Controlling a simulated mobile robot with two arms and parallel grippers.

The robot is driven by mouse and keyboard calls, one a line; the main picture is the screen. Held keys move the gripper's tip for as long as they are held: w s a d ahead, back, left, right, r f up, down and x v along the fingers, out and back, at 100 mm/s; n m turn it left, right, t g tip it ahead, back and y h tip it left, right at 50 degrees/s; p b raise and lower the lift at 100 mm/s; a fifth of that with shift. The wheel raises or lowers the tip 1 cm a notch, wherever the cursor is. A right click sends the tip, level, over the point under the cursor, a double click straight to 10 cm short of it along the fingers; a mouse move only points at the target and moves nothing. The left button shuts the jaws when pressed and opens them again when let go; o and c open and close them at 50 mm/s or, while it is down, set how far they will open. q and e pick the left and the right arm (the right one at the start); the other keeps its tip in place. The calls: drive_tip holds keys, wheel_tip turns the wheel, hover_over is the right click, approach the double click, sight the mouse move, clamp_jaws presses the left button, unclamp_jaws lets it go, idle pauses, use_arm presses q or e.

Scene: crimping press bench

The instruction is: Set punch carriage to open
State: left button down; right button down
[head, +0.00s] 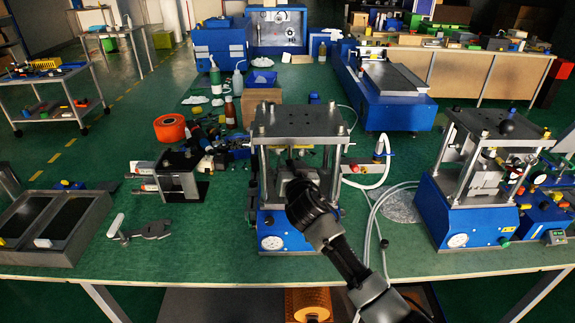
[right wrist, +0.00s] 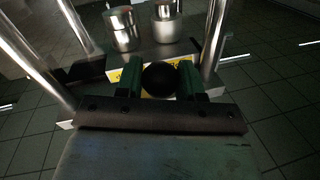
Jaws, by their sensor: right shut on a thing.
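The press (head: 296,122) in the middle of the bench has a blue base with a round gauge (head: 271,243), steel posts and a steel top plate. My right gripper (head: 293,178) reaches in between its front posts from the lower right. In the right wrist view, its two green fingers (right wrist: 161,80) are shut on a black ball knob (right wrist: 160,78). Behind the knob are a plate with a yellow label (right wrist: 122,72) and two steel cylinders (right wrist: 168,25). The punch carriage is mostly hidden by my gripper, and its position cannot be told. My left gripper is not in view.
A second press (head: 470,215) with a black knob stands at the right. White hoses (head: 373,200) lie between the presses. A steel fixture (head: 182,178), a grey tool (head: 140,232) and a grey tray (head: 75,248) are to the left. The green bench in front of the middle press is mostly clear.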

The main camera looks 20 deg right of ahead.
drive_tip(key=s+d+p, duration=0.1)
drive_tip(key=d, duration=0.5)
drive_tip(key=shift+s, duration=0.35)
drive_tip(key=c, duration=1.1)
unclamp_jaws()
drive_tip(key=o, duration=0.4)
drive_tip(key=shift+s+d, duration=0.1)
drive_tip(key=shift+d, duration=0.15)
drive_tip(key=shift+a, duration=0.15)
